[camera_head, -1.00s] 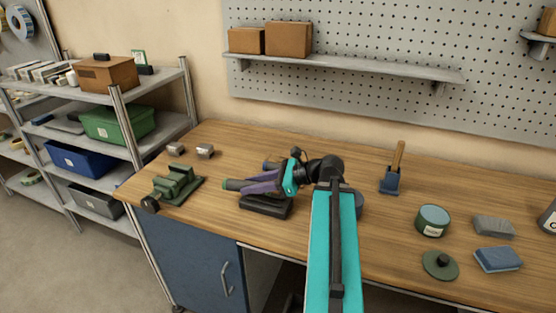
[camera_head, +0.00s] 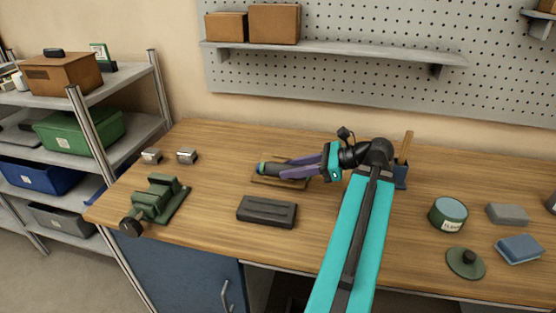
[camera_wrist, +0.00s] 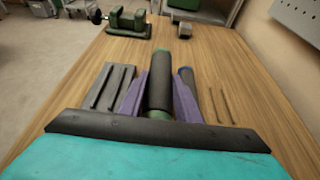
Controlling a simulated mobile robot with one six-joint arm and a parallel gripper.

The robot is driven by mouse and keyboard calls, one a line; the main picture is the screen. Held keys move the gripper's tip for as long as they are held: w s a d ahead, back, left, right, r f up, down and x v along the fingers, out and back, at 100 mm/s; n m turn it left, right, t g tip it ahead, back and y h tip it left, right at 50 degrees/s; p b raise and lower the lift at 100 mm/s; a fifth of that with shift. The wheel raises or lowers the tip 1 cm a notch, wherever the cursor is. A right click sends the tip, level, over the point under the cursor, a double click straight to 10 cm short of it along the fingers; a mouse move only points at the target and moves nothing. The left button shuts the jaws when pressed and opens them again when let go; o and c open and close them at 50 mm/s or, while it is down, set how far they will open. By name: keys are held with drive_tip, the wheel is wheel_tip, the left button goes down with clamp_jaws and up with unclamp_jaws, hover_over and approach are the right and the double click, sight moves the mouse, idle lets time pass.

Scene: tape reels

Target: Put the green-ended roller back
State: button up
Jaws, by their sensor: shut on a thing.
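A dark roller with green ends (camera_wrist: 160,82) is between the purple fingers of my gripper (camera_wrist: 159,92), which is shut on it. In the head view my gripper (camera_head: 288,170) holds the roller (camera_head: 263,168) over or just at a wooden rack (camera_head: 262,181), largely covered by the fingers. Whether the roller touches the rack is unclear. In the wrist view a second dark roller (camera_wrist: 189,78) lies to the right of the held one, with thin dark grooves beside it. A dark grooved block (camera_head: 267,211) sits nearer the front edge, empty; it is left of my gripper in the wrist view (camera_wrist: 103,92).
A green vise (camera_head: 160,199) stands at the bench's left, with two small metal blocks (camera_head: 187,156) behind it. A brush in a blue holder (camera_head: 401,172) is behind my arm. A round tin (camera_head: 447,213), a dark lid (camera_head: 465,262) and two blocks (camera_head: 519,248) lie right.

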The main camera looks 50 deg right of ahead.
drive_tip(key=shift+w, duration=0.1)
idle(0.3)
drive_tip(key=shift+w+d+f+p, duration=0.2)
drive_tip(key=shift+w+d+f, duration=0.05)
drive_tip(key=shift+w+d, duration=1.65)
drive_tip(key=shift+w+d+f+p, duration=0.2)
drive_tip(key=shift+w+d+p, duration=0.05)
drive_tip(key=shift+w+d, duration=1.6)
drive_tip(key=shift+w+d+f+p, duration=0.2)
drive_tip(key=shift+w+d+f, duration=0.05)
drive_tip(key=shift+w+d, duration=1.65)
drive_tip(key=shift+s+d, duration=0.15)
drive_tip(key=shift+s, duration=0.1)
drive_tip(key=shift+f, duration=1.75)
drive_tip(key=shift+f+p, duration=0.4)
drive_tip(key=o, duration=1.2)
drive_tip(key=shift+r, duration=0.15)
